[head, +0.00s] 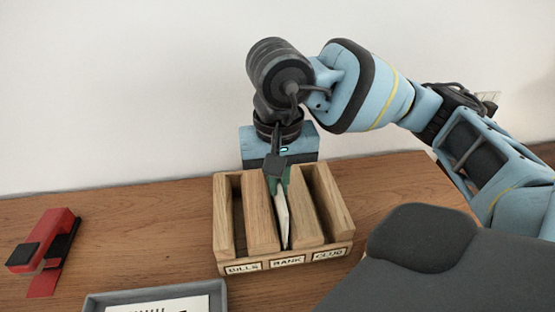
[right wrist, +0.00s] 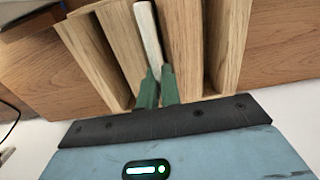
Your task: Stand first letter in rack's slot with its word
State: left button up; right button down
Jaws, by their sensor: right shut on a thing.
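A wooden rack (head: 262,211) stands on the table with three slots labelled BILLS, BANK and CLUB from left to right. A white letter (head: 282,217) stands on edge in the middle slot, over the BANK label (head: 288,261). My right gripper (head: 279,175) is over the back of the rack, shut on the letter. In the right wrist view its green fingers (right wrist: 154,88) pinch the pale edge of the letter (right wrist: 148,35) between the wooden dividers. The word on the letter is not visible. My left gripper is out of view.
A grey tray (head: 97,300) at the front edge of the view holds a white paper (head: 160,304) with dark print, partly cut off. A red and black stapler-like object (head: 45,250) lies at the left. The table between it and the rack is clear.

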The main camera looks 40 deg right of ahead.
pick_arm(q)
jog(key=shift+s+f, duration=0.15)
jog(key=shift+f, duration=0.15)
pick_arm(e)
jog(key=shift+f, duration=0.35)
jog(key=c, duration=1.5)
grip_release()
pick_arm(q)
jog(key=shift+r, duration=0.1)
pick_arm(e)
jog(key=shift+r, duration=0.15)
